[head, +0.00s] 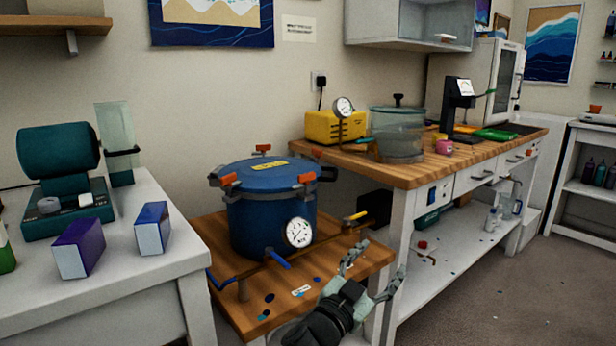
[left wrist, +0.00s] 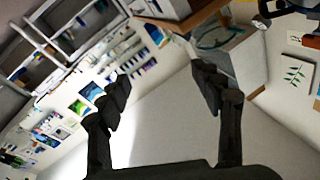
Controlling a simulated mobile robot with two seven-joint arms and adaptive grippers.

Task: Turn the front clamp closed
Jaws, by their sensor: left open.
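The blue pressure pot (head: 270,222) stands on a low wooden stand, its lid on. Orange clamps sit around the lid rim, at front left (head: 229,180), front right (head: 306,178) and back (head: 263,148). I cannot tell which one is the front clamp, or how far each is turned. My left gripper (head: 373,270) is open and empty, right of and lower than the pot, apart from it. Its spread fingers also show in the left wrist view (left wrist: 163,88), with nothing between them. My right gripper is not in view.
A round gauge (head: 299,232) and a blue-handled valve (head: 278,260) are on the pot's front. A yellow-handled valve (head: 356,216) sticks out to its right. The wooden workbench (head: 400,172) stands behind right, a white table (head: 150,262) at left.

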